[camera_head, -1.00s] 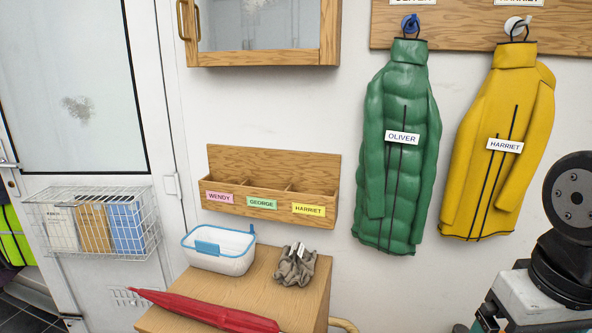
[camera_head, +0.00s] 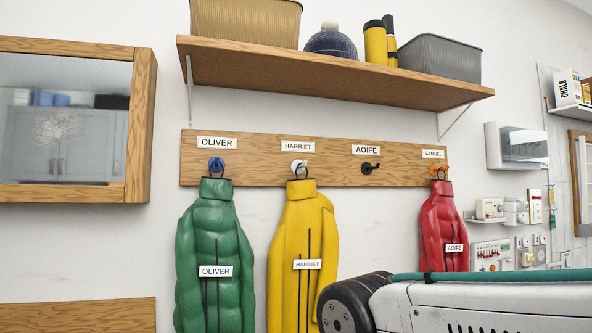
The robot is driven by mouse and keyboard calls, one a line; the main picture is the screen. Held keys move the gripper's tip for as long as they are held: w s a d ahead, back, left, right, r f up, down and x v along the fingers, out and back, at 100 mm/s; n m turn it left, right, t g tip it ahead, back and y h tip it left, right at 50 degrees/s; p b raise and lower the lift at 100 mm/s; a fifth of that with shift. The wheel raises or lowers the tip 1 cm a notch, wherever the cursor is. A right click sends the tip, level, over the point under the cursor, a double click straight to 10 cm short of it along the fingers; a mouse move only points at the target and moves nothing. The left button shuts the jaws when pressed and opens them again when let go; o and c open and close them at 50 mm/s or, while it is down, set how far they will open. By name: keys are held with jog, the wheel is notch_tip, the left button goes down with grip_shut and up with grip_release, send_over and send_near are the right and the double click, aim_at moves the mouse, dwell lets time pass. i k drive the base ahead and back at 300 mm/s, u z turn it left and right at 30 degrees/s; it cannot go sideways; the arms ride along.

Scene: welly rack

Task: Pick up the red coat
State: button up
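The red coat (camera_head: 441,230) hangs by a dark loop from the orange hook (camera_head: 438,170) at the right end of the wooden hook board. The label above that hook reads SAMUEL, while the tag on the coat reads AIFE or AOIFE. The coat's lower part is hidden behind my arm. The black hook (camera_head: 370,168) under the AOIFE label is empty. The green coat (camera_head: 205,240) tagged OLIVER and the yellow coat (camera_head: 293,235) tagged HARRIET hang under their matching labels. My gripper is not in view.
A wooden shelf (camera_head: 330,83) above the board holds a wicker basket (camera_head: 245,22), a bobble hat, yellow and black cylinders and a grey bin (camera_head: 440,57). A mirrored cabinet (camera_head: 143,125) is at left. Switches and sockets (camera_head: 491,254) are on the wall at right.

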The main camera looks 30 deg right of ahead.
aim_at(444, 242)
jog(key=z, duration=0.75)
